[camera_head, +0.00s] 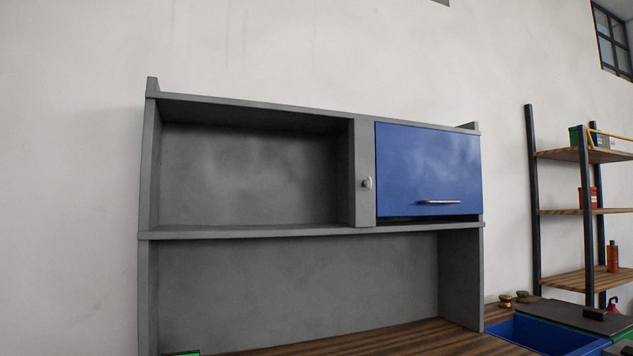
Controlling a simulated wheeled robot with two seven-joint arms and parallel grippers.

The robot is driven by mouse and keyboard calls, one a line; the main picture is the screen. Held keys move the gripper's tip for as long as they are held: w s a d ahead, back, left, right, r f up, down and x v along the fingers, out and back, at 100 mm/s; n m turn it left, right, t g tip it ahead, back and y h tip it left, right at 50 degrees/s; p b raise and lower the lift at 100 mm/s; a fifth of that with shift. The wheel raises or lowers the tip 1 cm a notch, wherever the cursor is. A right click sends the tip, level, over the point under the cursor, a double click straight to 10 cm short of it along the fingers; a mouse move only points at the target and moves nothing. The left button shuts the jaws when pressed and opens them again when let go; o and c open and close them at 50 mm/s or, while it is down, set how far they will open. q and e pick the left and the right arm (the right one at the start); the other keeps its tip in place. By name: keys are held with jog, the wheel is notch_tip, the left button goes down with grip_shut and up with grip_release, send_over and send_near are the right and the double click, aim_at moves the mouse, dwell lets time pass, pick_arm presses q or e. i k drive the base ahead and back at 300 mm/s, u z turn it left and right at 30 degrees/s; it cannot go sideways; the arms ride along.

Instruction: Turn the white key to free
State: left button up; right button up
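A small pale key or knob (367,183) sits on the grey upright panel between the open compartment and the blue door. It is too small to tell which way it is turned. The blue cabinet door (428,168) to its right is closed, apart from a dark gap under its lower edge, and has a silver bar handle (440,202). The grey cabinet (250,232) stands against the wall, with an empty open compartment on the left. Neither of my grippers shows in the head view.
A wooden worktop (400,341) runs below the cabinet. At the lower right are a blue tray (545,336) and two brass-coloured pieces (505,301). A shelf rack (533,200) with bottles and boxes stands at the right. The space before the cabinet is clear.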

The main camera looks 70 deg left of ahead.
aim_at(368, 183)
jog(key=u, duration=1.95)
jog(key=i, duration=0.5)
